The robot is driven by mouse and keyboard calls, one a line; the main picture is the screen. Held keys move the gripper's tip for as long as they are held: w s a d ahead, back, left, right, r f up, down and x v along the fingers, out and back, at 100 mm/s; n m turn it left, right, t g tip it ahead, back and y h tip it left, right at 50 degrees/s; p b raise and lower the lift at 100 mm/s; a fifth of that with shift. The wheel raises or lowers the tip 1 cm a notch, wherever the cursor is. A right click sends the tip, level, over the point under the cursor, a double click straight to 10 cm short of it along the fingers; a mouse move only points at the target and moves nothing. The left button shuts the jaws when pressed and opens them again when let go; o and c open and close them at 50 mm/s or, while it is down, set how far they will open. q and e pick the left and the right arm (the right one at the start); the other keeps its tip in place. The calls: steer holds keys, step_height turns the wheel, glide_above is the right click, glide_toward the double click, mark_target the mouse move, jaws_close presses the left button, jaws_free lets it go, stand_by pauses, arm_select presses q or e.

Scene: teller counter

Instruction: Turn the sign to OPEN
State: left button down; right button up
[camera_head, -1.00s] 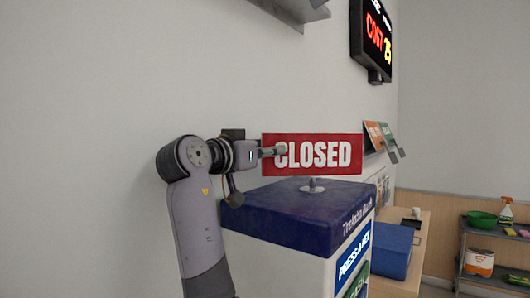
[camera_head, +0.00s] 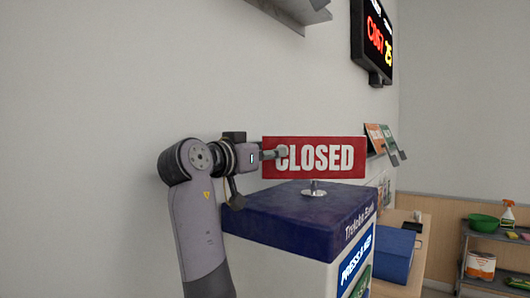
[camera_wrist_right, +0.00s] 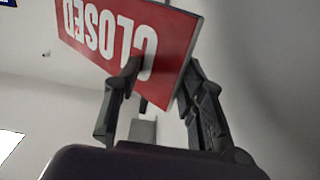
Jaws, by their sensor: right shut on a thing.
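The red sign (camera_head: 325,158) reads CLOSED in white letters and faces me in the head view. It stands upright on a short metal stem (camera_head: 314,187) on the dark blue top of a white kiosk. My right gripper (camera_head: 278,153) is at the sign's left end, by the letter C. In the right wrist view the sign (camera_wrist_right: 112,27) appears upside down, and my right gripper (camera_wrist_right: 163,76) is shut on its C end, one finger on the lettered face and one behind. The sign's back is hidden. My left gripper is in neither view.
The kiosk's blue top (camera_head: 270,215) lies just below the sign. A wall stands close behind. A lit display (camera_head: 375,38) hangs upper right. Leaflets (camera_head: 377,138) are on the wall beyond the sign. A blue box (camera_head: 391,252) and a shelf with bottles are further right.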

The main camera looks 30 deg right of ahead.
steer(key=shift+d+f, duration=0.1)
steer(key=shift+f, duration=0.1)
steer(key=v, duration=1.2)
steer(key=shift+r, duration=0.1)
